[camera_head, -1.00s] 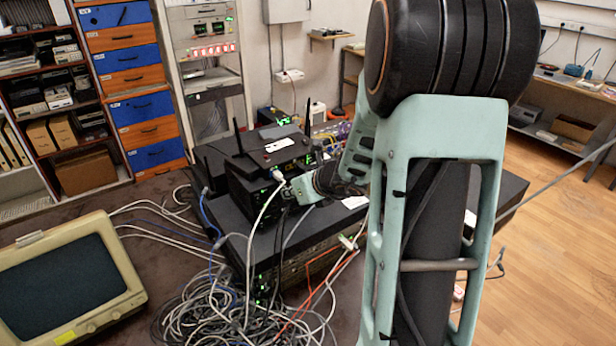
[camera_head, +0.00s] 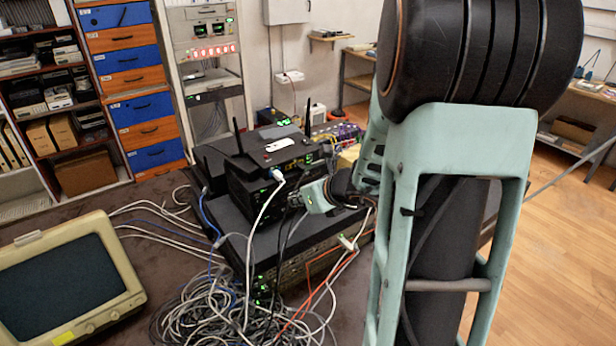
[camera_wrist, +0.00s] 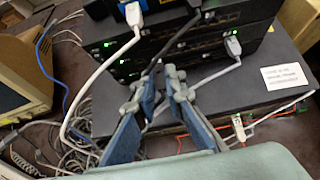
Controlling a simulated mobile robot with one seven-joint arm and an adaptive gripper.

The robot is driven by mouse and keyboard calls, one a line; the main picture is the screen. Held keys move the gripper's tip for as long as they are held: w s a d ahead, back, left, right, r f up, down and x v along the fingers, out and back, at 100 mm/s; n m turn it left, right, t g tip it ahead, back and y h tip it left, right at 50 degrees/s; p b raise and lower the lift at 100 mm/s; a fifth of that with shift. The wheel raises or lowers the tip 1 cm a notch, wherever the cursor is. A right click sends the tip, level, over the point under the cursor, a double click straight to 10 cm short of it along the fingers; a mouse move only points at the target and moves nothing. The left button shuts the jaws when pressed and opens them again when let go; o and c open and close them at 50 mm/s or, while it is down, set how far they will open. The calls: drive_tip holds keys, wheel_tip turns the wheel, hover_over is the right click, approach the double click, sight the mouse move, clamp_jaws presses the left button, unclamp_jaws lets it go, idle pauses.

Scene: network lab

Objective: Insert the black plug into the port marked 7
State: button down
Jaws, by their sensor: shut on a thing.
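My gripper (camera_wrist: 160,72) is shut in front of the stacked black network devices (camera_wrist: 125,70), with a dark cord (camera_wrist: 178,42) running up from between its fingertips. I take it to be holding the black plug, which the fingers mostly hide. In the head view my gripper (camera_head: 309,197) is right of the white cable's plug and over the lower, wider device (camera_head: 262,243). The port marked 7 cannot be made out; no port number is readable.
A white plug (camera_wrist: 133,14) sits in an upper device, and another white plug (camera_wrist: 232,46) is lower right. Loose cables (camera_head: 215,315) pile up in front of the stack. An old monitor (camera_head: 68,280) stands at left.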

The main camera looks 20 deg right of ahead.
idle(0.5)
drive_tip(key=d+p, duration=0.2)
drive_tip(key=d, duration=0.7)
drive_tip(key=shift+w+a+p, duration=0.25)
drive_tip(key=shift+w+a, duration=0.05)
drive_tip(key=shift+w, duration=0.8)
drive_tip(key=shift+w+a+p, duration=0.2)
drive_tip(key=shift+w+a, duration=0.05)
drive_tip(key=shift+w, duration=0.8)
drive_tip(key=shift+w+a, duration=0.2)
drive_tip(key=shift+w, duration=0.7)
idle(0.4)
drive_tip(key=c, duration=1.9)
unclamp_jaws()
drive_tip(key=v, duration=1.2)
